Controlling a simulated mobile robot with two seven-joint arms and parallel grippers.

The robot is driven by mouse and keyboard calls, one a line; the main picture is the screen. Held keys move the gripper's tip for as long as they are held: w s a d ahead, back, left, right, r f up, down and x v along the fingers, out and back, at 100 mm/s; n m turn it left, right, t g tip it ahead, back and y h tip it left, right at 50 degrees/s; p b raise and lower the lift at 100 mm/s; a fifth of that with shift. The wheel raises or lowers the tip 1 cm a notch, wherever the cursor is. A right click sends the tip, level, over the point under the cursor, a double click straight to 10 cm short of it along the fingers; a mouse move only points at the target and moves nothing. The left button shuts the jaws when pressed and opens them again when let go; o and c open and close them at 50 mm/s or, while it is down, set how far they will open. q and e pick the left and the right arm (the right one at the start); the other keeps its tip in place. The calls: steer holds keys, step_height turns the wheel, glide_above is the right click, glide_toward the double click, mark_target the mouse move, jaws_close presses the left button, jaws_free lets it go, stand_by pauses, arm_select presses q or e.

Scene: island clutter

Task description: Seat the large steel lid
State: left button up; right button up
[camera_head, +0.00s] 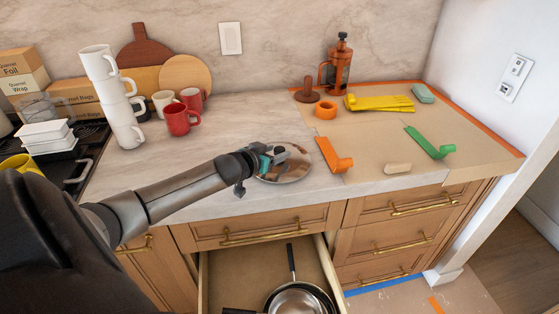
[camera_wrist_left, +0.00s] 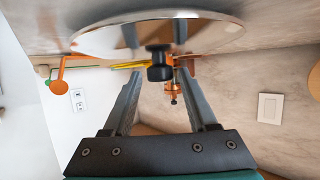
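The large steel lid (camera_head: 298,167) lies on the marble counter near its front edge, partly hidden by my left gripper. In the left wrist view the shiny lid (camera_wrist_left: 105,40) spans the top, with its black knob (camera_wrist_left: 159,72) between the fingers. My left gripper (camera_head: 281,155) is over the lid; its fingers (camera_wrist_left: 155,38) are open on both sides of the knob, with visible gaps. A steel pan (camera_head: 297,303) sits in the open drawer below, with a darker pan around or under it. My right gripper is not in view.
The open drawer (camera_head: 203,285) juts out below the counter. An orange tool (camera_head: 334,157) lies right of the lid, beside a tan piece (camera_head: 397,168) and a green tool (camera_head: 430,145). Red mugs (camera_head: 178,120) and stacked white mugs (camera_head: 118,110) stand behind left.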

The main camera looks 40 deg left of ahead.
arm_select(q)
jaws_close()
steer(key=shift+r, duration=0.15)
stand_by(0.4)
